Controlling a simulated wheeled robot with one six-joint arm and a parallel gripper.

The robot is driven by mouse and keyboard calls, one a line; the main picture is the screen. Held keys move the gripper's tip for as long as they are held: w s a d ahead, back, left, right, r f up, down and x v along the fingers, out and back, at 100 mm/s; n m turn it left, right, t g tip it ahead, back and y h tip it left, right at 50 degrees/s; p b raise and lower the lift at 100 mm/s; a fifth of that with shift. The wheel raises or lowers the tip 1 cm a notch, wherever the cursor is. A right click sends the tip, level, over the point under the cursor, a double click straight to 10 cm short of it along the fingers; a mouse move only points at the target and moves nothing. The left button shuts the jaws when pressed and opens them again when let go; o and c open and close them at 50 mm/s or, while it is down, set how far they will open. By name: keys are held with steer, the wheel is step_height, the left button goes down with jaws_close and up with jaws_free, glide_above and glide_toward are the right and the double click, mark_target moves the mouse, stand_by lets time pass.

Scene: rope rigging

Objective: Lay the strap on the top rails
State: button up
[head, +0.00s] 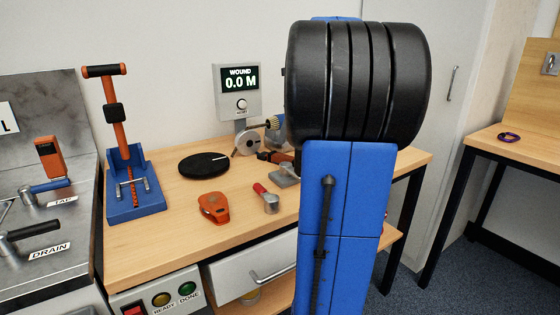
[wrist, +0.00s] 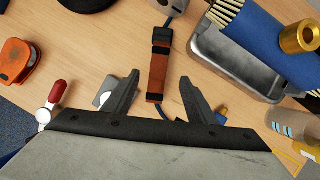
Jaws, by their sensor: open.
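My gripper (wrist: 160,79) is open in the wrist view, its two dark fingers apart above the wooden bench. An orange tool with black bands (wrist: 158,72) shows between the fingers, apparently below them on the bench; I see no grip on it. It also shows partly in the head view (head: 272,157), beside my arm. In the head view my arm hides the gripper. I cannot pick out a strap or top rails for certain in either view. A small dark purple loop (head: 509,137) lies on the right-hand bench, too small to identify.
The bench (head: 160,245) holds an orange tape-like case (head: 213,207), a red-handled tool (head: 266,198), a black disc (head: 203,164), a blue stand with an orange lever (head: 136,200) and a counter reading 0.0 M (head: 237,90). A metal tray (wrist: 222,68) lies right of the fingers.

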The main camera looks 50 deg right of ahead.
mark_target(282, 155)
steer(key=shift+x, duration=4.05)
steer(key=shift+s+a+f, duration=0.15)
steer(key=shift+f, duration=0.15)
steer(key=shift+c, duration=0.4)
jaws_close()
steer(key=shift+r, duration=0.15)
step_height(282, 155, up, 10)
